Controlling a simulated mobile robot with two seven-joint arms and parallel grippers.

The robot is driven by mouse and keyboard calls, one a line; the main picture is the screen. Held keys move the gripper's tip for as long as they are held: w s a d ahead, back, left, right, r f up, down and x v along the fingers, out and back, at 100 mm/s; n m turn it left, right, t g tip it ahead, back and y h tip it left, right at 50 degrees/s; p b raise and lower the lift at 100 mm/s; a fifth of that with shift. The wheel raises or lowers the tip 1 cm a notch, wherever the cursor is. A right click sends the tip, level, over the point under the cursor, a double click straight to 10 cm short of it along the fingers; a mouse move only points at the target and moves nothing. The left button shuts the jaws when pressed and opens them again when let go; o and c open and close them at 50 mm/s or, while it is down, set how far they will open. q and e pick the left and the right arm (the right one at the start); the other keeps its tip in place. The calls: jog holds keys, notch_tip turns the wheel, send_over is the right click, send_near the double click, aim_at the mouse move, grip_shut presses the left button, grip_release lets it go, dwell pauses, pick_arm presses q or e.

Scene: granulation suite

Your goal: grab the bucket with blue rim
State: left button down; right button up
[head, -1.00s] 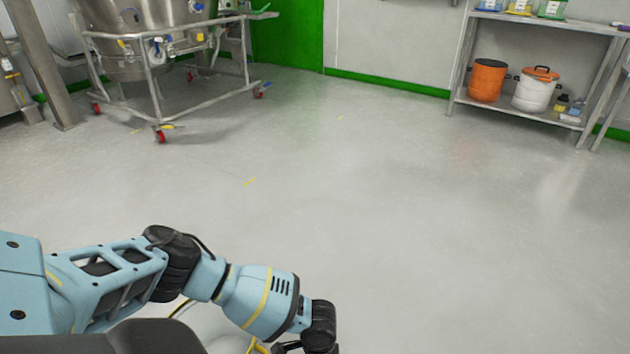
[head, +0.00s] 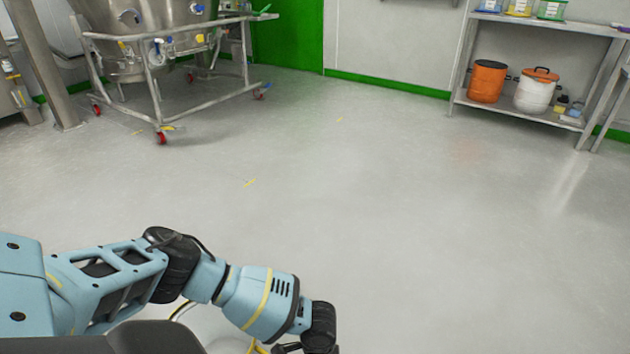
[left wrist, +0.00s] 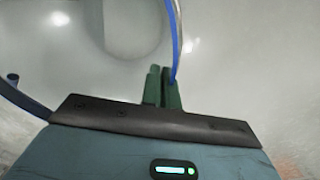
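The blue rim (left wrist: 174,45) of a pale bucket shows in the left wrist view as a thin strip running up from my fingertips. Another stretch of blue curves in at the left edge. My left gripper (left wrist: 164,78) has its two green fingers close together at the rim, and they appear shut on it. In the head view my left arm reaches across the lower left, with its gripper cut off at the bottom edge. Only a small pale curved edge shows below the arm there; most of the bucket is hidden. My right gripper is in neither view.
A steel vessel on a wheeled frame (head: 152,90) stands at the back left. A metal shelf (head: 520,111) at the back right holds an orange bin (head: 487,82) and a white bucket with orange lid (head: 535,92). The floor between is clear.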

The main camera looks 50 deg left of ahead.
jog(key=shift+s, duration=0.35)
